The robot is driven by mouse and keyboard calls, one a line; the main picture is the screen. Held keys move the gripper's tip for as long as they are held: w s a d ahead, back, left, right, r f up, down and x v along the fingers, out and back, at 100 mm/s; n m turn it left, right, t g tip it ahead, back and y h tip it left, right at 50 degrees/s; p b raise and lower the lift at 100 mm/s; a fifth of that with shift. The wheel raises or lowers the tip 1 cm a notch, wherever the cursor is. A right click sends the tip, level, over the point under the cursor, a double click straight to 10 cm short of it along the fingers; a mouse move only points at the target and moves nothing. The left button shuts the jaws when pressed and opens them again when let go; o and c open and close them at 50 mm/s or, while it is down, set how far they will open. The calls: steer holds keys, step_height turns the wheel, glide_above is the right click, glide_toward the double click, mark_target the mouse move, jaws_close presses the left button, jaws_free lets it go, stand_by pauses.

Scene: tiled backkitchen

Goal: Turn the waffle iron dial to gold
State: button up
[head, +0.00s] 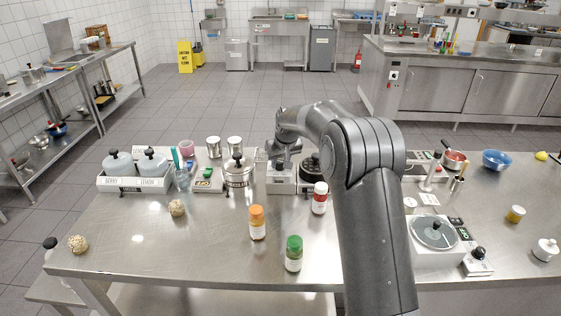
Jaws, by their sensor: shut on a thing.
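The waffle iron (311,168), as far as I can tell, is the dark round appliance behind the middle of the steel table, partly hidden by my arm. A small steel box (281,187) with a label on its front stands at its left side. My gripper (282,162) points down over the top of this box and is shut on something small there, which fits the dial. The fingers hide the dial, so its pointer and the gold mark cannot be read.
A lidded steel pot (238,172) stands just left of my gripper. A red-capped jar (320,198), an orange-capped jar (257,222) and a green-capped jar (294,253) stand in front. The table's front left (150,235) is mostly clear.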

steer(key=shift+m, duration=0.3)
steer(key=shift+c, duration=0.4)
steer(key=m+h, duration=0.1)
steer(key=m, duration=0.2)
steer(key=shift+a+m+t+h, duration=0.2)
steer(key=shift+m+t+h, duration=0.1)
steer(key=shift+m+h, duration=0.1)
steer(key=m+h, duration=0.1)
steer(key=m, duration=0.3)
steer(key=shift+m+h, duration=0.3)
steer(key=shift+h, duration=0.1)
steer(key=m+g+h, duration=0.1)
steer(key=m, duration=0.3)
steer(key=shift+w+a, duration=0.1)
steer(key=shift+a, duration=0.1)
steer(key=m, duration=0.2)
steer(key=m+g+h, duration=0.1)
steer(key=m, duration=0.1)
steer(key=shift+w+g, duration=0.1)
steer(key=shift+g, duration=0.2)
steer(key=shift+m, duration=0.5)
steer(key=o, duration=1)
